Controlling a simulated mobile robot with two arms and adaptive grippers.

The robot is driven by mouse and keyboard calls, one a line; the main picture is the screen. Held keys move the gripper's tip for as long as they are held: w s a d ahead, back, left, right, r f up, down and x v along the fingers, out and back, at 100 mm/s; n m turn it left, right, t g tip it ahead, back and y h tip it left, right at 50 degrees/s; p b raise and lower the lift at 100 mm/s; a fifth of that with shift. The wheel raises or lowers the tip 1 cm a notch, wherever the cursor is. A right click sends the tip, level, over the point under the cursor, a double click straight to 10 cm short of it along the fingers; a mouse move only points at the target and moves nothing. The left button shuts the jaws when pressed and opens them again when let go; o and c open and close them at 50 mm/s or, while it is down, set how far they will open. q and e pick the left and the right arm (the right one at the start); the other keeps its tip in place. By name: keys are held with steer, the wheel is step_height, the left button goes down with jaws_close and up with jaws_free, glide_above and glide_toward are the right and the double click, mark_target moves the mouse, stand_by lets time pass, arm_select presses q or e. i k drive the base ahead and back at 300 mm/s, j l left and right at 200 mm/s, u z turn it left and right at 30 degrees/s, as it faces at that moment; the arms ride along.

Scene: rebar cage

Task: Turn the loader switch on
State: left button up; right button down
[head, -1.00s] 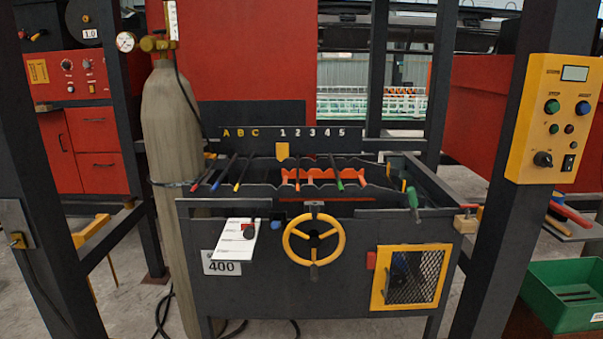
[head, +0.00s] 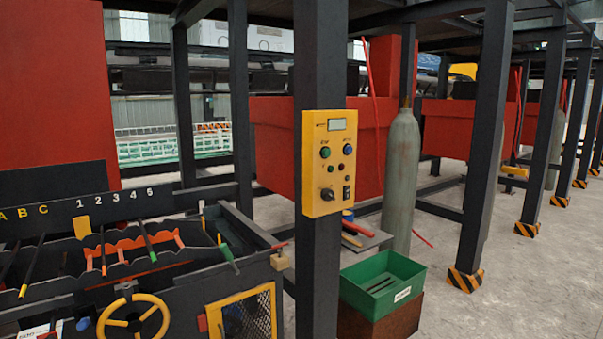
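A yellow control box (head: 329,163) is mounted on a dark steel post in the middle of the head view. It has a small display at the top, green and blue buttons below, and smaller buttons under those. At its bottom are a black rotary knob (head: 327,194) and a black rocker switch (head: 346,193). The labels are too small to read, so I cannot tell which control is the loader switch or how it is set. Neither of my grippers shows in the head view.
A dark bench with a yellow handwheel (head: 133,319) and mesh guard stands at the left. A green bin (head: 383,284) sits on a brown box right of the post. A gas cylinder (head: 402,170) stands behind it. Open concrete floor lies to the right, with striped post feet.

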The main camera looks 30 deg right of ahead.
mark_target(327, 195)
steer(key=z, duration=1.1)
